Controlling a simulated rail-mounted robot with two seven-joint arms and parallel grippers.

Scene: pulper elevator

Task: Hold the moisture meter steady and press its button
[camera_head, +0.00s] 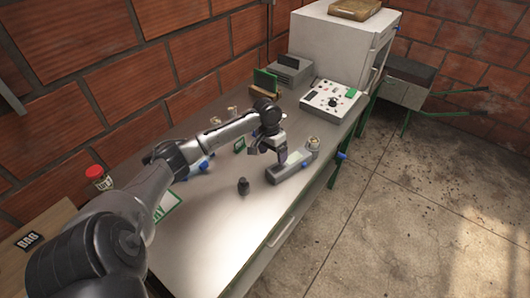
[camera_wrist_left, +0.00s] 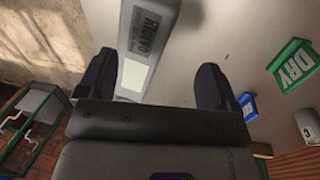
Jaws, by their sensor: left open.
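The moisture meter (camera_head: 292,167) is a grey, long device lying on the metal table in the head view, near its right edge. In the left wrist view the meter (camera_wrist_left: 150,35) shows a printed label and a pale screen. My left gripper (camera_head: 281,154) is over the meter, pointing down. In the left wrist view its two dark fingers (camera_wrist_left: 156,82) are open, with the screen end of the meter between them in the picture. The button cannot be made out. My right gripper is not in view.
A small jar (camera_head: 313,145) stands close to the meter's far end, and a small dark object (camera_head: 243,186) stands left of it. A control box (camera_head: 331,101) and a white cabinet (camera_head: 335,48) are farther back. A green DRY sign (camera_wrist_left: 292,65) shows in the wrist view. The front table is mostly clear.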

